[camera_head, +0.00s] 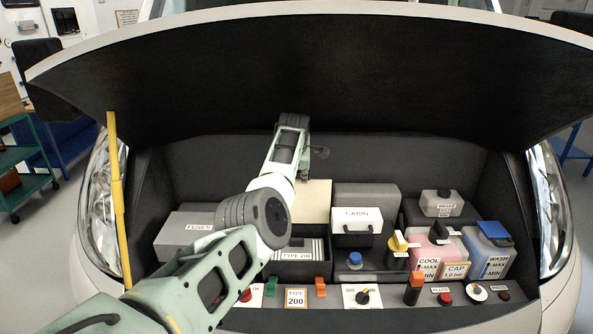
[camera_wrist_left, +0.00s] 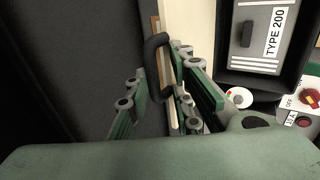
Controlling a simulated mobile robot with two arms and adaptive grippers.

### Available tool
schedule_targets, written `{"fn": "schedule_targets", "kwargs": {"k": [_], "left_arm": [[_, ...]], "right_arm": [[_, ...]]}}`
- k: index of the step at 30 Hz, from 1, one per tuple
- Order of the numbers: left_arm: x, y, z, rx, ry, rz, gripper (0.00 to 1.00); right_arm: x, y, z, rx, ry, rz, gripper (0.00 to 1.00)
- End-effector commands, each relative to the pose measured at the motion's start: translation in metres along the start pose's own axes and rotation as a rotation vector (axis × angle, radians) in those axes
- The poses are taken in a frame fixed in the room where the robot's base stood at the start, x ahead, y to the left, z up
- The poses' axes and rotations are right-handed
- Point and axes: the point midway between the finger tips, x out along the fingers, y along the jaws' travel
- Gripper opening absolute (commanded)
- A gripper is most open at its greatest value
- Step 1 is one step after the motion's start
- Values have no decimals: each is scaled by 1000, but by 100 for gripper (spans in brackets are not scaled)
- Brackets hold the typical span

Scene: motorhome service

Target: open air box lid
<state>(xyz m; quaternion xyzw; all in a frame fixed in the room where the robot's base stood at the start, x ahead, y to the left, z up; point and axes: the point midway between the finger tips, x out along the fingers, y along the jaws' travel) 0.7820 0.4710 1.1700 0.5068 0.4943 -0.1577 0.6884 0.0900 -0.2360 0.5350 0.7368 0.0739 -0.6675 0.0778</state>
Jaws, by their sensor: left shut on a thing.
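The air box (camera_head: 300,268) stands open in the front bay, with a grey filter labelled TYPE 200 (camera_head: 297,250) inside. Its lid (camera_head: 314,200) stands raised behind the box, pale inner face towards me. In the left wrist view the lid (camera_wrist_left: 199,25) is seen nearly edge-on, with its dark handle (camera_wrist_left: 157,62) between my fingers. My left gripper (camera_wrist_left: 160,95) is shut on that handle. In the head view my left arm crosses the box's left part, and the wrist hides the fingers and handle. The filter (camera_wrist_left: 262,38) also shows in the left wrist view. My right gripper is not in view.
The raised hood (camera_head: 330,70) overhangs the bay, with a yellow prop (camera_head: 117,200) at left. A fuses box (camera_head: 185,235) lies left of the air box. The cabin box (camera_head: 357,225), coolant tank (camera_head: 425,248) and wash tank (camera_head: 486,252) stand to the right. Switches line the front ledge.

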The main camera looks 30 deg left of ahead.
Motion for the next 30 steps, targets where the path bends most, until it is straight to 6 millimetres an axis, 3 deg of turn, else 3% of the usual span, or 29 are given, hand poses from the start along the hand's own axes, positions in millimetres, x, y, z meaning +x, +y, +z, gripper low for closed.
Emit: {"fn": "schedule_targets", "kwargs": {"k": [6,7,9,21,30], "left_arm": [[6,-8,2,9,0,-15,0],[6,-8,2,10,0,-15,23],[6,-8,2,9,0,-15,29],[0,-4,1,3,0,-7,29],[-27,-3,1,1,-1,-6,29]], "right_arm": [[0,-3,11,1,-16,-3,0],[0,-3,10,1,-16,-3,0],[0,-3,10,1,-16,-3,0],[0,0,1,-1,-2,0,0],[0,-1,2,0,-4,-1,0]]}}
